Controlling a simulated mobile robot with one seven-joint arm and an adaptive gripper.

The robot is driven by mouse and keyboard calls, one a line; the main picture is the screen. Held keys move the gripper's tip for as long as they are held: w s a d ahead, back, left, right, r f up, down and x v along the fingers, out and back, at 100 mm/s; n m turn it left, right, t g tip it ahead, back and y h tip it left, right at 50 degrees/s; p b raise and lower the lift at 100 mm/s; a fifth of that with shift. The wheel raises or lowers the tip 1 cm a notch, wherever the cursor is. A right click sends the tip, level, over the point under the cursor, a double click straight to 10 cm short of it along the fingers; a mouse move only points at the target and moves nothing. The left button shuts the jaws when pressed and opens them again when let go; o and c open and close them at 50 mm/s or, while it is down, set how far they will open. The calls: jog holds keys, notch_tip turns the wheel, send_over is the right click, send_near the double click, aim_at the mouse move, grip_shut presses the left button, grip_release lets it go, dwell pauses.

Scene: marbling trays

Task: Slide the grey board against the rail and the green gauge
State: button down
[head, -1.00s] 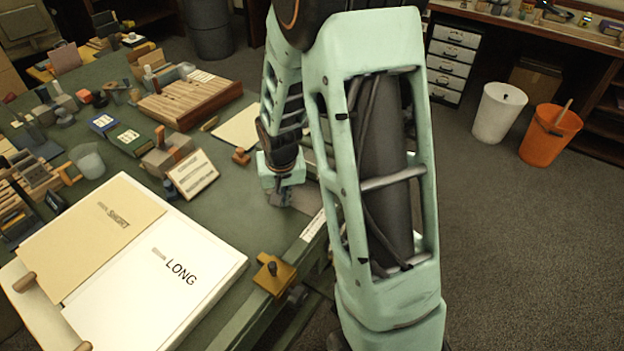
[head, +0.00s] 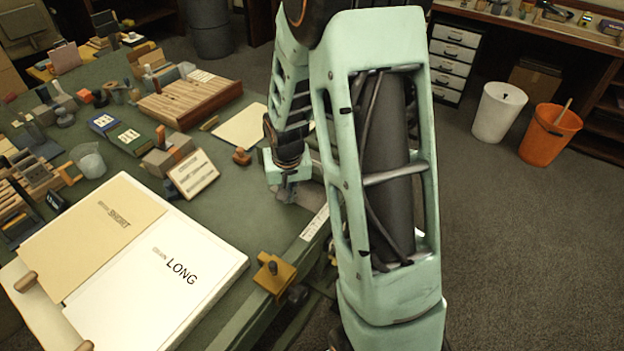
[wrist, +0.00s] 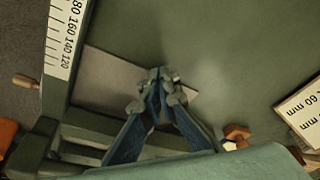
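The grey board (wrist: 108,82) lies flat on the green table below my gripper in the wrist view. In the head view only a small grey part (head: 312,194) shows beside my gripper (head: 287,195). The rail with a white number scale (wrist: 62,45) runs along the table's edge, left of the board in the wrist view. A dark green bar (wrist: 100,128), seemingly the green gauge, lies across the board's lower side. My gripper (wrist: 160,88) has its blue fingers together, with the tips over the board. Whether they touch it, and whether the board touches rail or gauge, I cannot tell.
An orange-brown knobbed piece (wrist: 236,134) and a tilted label card (wrist: 303,110) lie to the right in the wrist view. A large white board marked LONG (head: 205,290) and a yellow clamp (head: 272,275) are at the near table edge. Bare green table (wrist: 240,50) lies above the board.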

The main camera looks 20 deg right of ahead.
jog(key=shift+s, duration=0.15)
jog(key=shift+a+r+p, duration=0.25)
jog(key=shift+r+p, duration=0.6)
jog(key=shift+r, duration=0.4)
jog(key=shift+a+r+p, duration=0.2)
jog(key=shift+r+p, duration=0.65)
jog(key=shift+r, duration=0.4)
